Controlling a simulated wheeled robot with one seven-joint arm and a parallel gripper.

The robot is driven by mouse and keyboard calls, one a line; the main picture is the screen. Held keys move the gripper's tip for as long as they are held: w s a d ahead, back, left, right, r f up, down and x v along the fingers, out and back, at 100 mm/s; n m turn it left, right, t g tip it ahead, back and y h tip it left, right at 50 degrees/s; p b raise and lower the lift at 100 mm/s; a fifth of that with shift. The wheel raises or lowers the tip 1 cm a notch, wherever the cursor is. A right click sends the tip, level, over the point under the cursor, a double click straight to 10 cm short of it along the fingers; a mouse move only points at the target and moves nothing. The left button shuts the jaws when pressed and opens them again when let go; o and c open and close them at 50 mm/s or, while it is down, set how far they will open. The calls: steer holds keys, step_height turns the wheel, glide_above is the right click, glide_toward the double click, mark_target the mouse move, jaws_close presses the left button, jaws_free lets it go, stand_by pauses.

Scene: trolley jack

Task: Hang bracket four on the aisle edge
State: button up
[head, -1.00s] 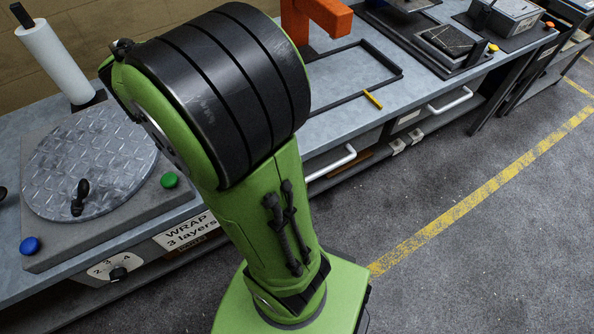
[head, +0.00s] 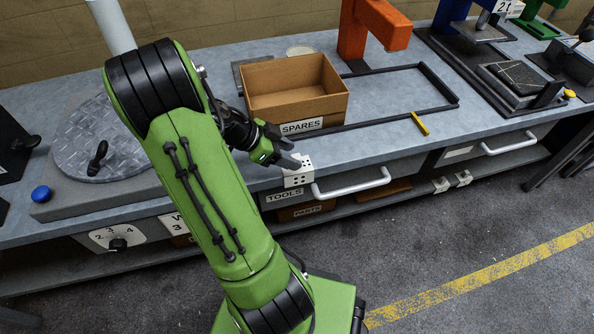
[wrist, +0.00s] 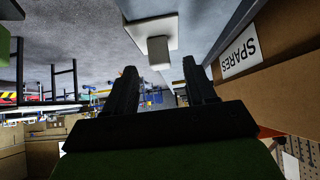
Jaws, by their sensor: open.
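A white bracket with black dots (head: 298,174) hangs over the bench's front aisle edge, just left of the drawer handle. My gripper partly covers it, so I cannot count its dots for certain. In the wrist view a white plate with a small block (wrist: 158,42) shows beyond my fingertips. My gripper (head: 288,153) is open and empty, right beside the bracket's top, and its two dark fingers stand apart in the wrist view (wrist: 159,70). I cannot tell whether a finger touches the bracket. Two white brackets (head: 440,185) (head: 464,178) hang on the lower shelf edge to the right.
A cardboard box marked SPARES (head: 292,95) stands close behind my gripper; its wall shows at the right of the wrist view (wrist: 255,80). A yellow bar (head: 420,124) lies by a black frame. A drawer handle (head: 350,184) sticks out below. The aisle floor is clear.

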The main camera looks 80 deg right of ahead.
mark_target(296, 156)
steer(key=x, duration=0.3)
steer(key=shift+s+d+f+b, duration=0.1)
steer(key=shift+d+f+b, duration=0.05)
steer(key=shift+f+b, duration=0.15)
steer(key=shift+r, duration=0.1)
jaws_close()
steer(key=shift+r, duration=0.1)
